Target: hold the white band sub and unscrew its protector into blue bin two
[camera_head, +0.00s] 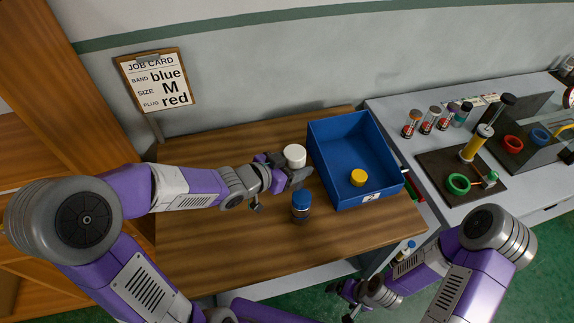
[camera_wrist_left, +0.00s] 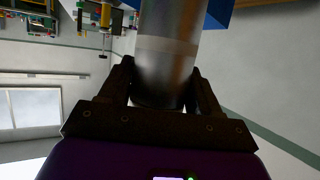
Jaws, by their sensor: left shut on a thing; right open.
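My left gripper (camera_head: 284,174) is shut on a metal sub that has a white cap (camera_head: 294,155) on top, beside the blue bin. In the left wrist view the sub (camera_wrist_left: 166,70) is a grey cylinder with a pale band (camera_wrist_left: 167,46), between the two fingers. The blue bin (camera_head: 335,190) stands open at the right of the wooden table, with a yellow cap (camera_head: 358,177) inside and a small label (camera_head: 371,196), unreadable here. My right gripper (camera_head: 348,296) is open and empty, low beyond the table's front edge.
A dark sub with a blue cap (camera_head: 301,206) stands upright in front of my left gripper. The table's front left is clear.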

